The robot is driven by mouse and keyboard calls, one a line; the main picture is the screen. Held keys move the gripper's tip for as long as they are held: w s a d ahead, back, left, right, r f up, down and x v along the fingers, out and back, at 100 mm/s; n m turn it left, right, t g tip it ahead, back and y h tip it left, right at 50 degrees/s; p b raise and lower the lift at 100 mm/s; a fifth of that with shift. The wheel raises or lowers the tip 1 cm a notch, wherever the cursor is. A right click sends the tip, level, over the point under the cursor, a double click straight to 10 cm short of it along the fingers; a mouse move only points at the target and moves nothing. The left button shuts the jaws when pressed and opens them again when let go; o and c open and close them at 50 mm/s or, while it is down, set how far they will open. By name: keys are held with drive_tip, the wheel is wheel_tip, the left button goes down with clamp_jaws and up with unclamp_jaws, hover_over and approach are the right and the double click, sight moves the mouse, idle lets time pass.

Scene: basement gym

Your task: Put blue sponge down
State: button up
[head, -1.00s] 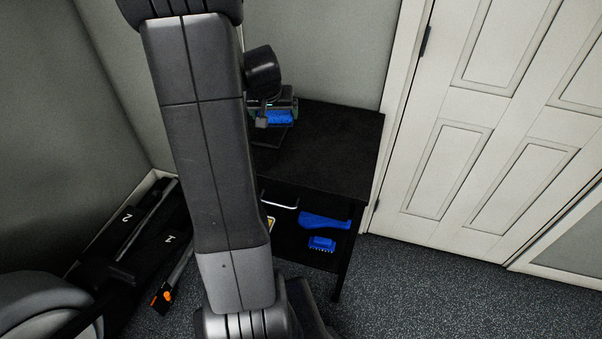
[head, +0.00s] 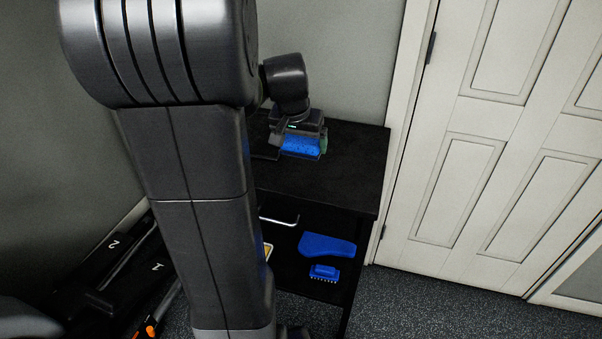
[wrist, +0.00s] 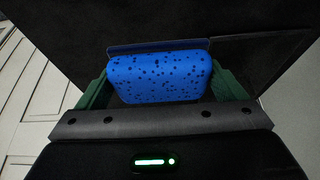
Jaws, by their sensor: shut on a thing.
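The blue sponge (head: 300,146) is speckled with dark spots. It is at my gripper over the black tabletop in the head view. In the wrist view the sponge (wrist: 158,78) sits between the two green fingers of my gripper (wrist: 162,85), which is shut on it. The black table (head: 352,165) lies below. I cannot tell whether the sponge touches the tabletop. A thin blue strip (wrist: 158,45) shows just beyond the sponge in the wrist view; I cannot tell what it is.
A blue brush (head: 323,272) and a flat blue item (head: 327,246) lie on the lower shelf. A metal handle (head: 280,221) sits under the tabletop edge. The tabletop's right side is clear. A white door (head: 490,150) stands at the right.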

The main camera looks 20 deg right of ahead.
sight(302, 172)
drive_tip(key=shift+f+b, duration=0.6)
drive_tip(key=shift+f, duration=3)
drive_tip(key=shift+f, duration=0.2)
drive_tip(key=o, duration=0.6)
drive_tip(key=shift+r, duration=0.15)
drive_tip(key=shift+r, duration=0.3)
drive_tip(key=p+v, duration=0.2)
drive_tip(key=v, duration=0.9)
drive_tip(key=shift+s+a+r, duration=0.1)
drive_tip(key=shift+s+r, duration=0.05)
drive_tip(key=shift+r, duration=0.1)
